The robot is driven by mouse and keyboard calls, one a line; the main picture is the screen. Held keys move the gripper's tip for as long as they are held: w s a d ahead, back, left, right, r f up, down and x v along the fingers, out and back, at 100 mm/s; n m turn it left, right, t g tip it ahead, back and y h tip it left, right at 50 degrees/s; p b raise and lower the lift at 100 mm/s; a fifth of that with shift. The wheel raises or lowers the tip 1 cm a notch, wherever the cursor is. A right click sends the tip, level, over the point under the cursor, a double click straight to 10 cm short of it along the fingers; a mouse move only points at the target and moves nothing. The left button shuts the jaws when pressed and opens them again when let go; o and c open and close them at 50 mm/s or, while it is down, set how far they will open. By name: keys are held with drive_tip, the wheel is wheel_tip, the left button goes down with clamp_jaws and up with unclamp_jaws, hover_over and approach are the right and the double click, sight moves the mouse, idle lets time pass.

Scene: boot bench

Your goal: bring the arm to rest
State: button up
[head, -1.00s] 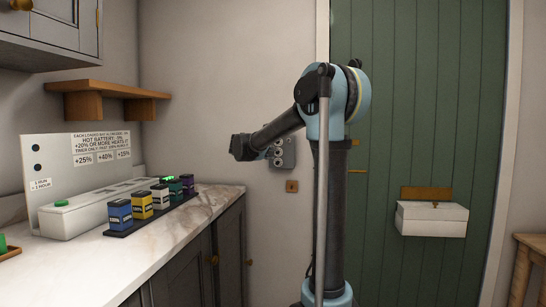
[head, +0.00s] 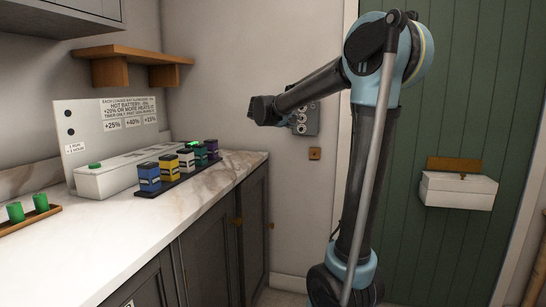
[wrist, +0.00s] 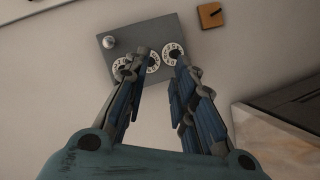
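My arm (head: 368,150) stands up in the middle of the head view, with its forearm reaching left. My gripper (head: 262,110) is at the forearm's end, in front of a grey dial box (head: 306,118) on the wall. In the wrist view the two fingers of my gripper (wrist: 163,58) are apart with nothing between them. Beyond them the dial box (wrist: 120,42) shows a round silver knob and white numbered dials, partly covered by the fingertips. I cannot tell whether the fingertips touch the box.
A marble counter (head: 120,235) on the left bears a white charger box (head: 105,180), a dark tray of coloured batteries (head: 165,187) and a wooden tray with green cylinders (head: 28,222). A wooden shelf (head: 130,55) is above. A white box (head: 458,190) hangs on the green door (head: 450,90).

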drive_tip(key=s+d+f+m+g+y, duration=0.25)
drive_tip(key=s+d+f, duration=0.35)
drive_tip(key=s+f, duration=0.45)
drive_tip(key=s+d+f+m+g+y, duration=0.1)
drive_tip(key=s+d+f+g, duration=0.35)
drive_tip(key=s+f, duration=0.65)
drive_tip(key=s+a+f+g+y, duration=0.1)
drive_tip(key=s+f+y, duration=0.1)
drive_tip(key=s+f, duration=0.3)
drive_tip(key=s+a+f+m+g+y, duration=0.1)
drive_tip(key=s+f, duration=0.4)
drive_tip(key=s, duration=0.5)
drive_tip(key=s+a+f+m+g+y, duration=0.1)
drive_tip(key=s+a+f+y, duration=0.1)
drive_tip(key=s+f, duration=0.3)
drive_tip(key=s+a, duration=0.1)
drive_tip(key=s, duration=0.2)
drive_tip(key=shift+s+y, duration=0.35)
drive_tip(key=shift+a, duration=0.1)
drive_tip(key=shift+w+f, duration=0.2)
drive_tip(key=shift+w, duration=0.2)
